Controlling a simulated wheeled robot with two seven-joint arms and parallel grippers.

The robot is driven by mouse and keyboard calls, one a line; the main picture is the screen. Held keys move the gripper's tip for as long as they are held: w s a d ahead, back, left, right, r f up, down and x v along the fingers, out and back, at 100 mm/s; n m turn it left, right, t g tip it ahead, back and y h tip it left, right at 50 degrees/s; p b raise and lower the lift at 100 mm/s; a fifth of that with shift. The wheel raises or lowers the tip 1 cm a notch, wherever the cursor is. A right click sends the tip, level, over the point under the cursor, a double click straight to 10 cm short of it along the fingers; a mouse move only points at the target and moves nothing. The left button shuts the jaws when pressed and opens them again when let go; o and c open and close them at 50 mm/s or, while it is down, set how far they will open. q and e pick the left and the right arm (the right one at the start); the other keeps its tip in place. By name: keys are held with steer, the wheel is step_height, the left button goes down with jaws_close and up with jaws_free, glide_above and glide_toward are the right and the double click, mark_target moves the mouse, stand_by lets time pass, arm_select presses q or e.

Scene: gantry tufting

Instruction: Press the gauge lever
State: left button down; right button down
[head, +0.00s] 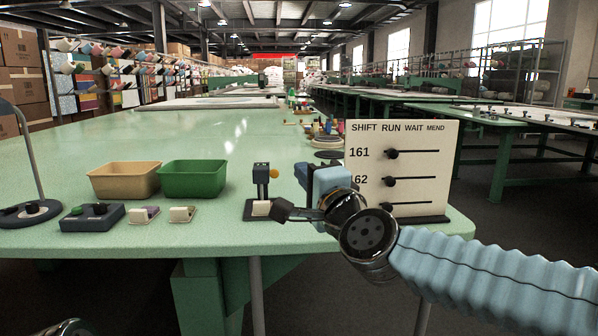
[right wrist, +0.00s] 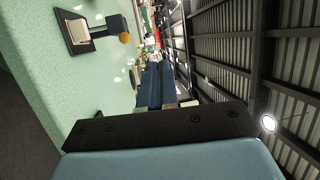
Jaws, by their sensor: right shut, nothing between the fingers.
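The gauge (head: 262,183) stands near the front edge of the green table, a dark upright post on a dark base with a pale plate. A small orange knob (head: 274,174), seemingly the lever's end, sticks out to the right of the post. In the right wrist view the gauge (right wrist: 84,32) and its orange knob (right wrist: 125,38) show at upper left. My right gripper (head: 301,176) is shut and empty, to the right of the knob with a gap between them in the picture. Its dark blue fingers (right wrist: 159,85) lie together. My left gripper is out of view.
A white board (head: 428,165) with black sliders stands right, partly behind my right arm. A tan bin (head: 125,180), a green bin (head: 193,178), a button box (head: 92,217), small trays and a lamp base (head: 30,213) stand left. The table's middle is clear.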

steer(key=shift+s, duration=0.1)
steer(key=m+t+h+b, duration=0.2)
steer(key=b, duration=0.3)
glide_toward(274, 177)
steer(key=s+r, duration=0.1)
steer(key=s, duration=0.3)
steer(key=a+f+m+t+h+b, duration=0.1)
steer(key=f+h, duration=0.1)
steer(key=a+f+m+h+b, duration=0.1)
steer(key=f+b, duration=0.1)
steer(key=s+a+f+m+t+h+b, duration=0.1)
steer(key=f+h+b, duration=0.1)
steer(key=shift+s+a+t+h, duration=0.1)
steer(key=shift+a+t+h, duration=0.1)
steer(key=shift+t+h, duration=0.1)
steer(key=shift+s+f+m+h, duration=0.25)
steer(key=shift+m+h, duration=0.15)
steer(key=shift+m, duration=0.1)
steer(key=shift+w+r, duration=0.1)
steer(key=shift+r, duration=0.05)
steer(key=p+x, duration=0.2)
steer(key=x, duration=1.1)
steer(key=shift+w+r, duration=0.2)
steer(key=shift+w, duration=0.15)
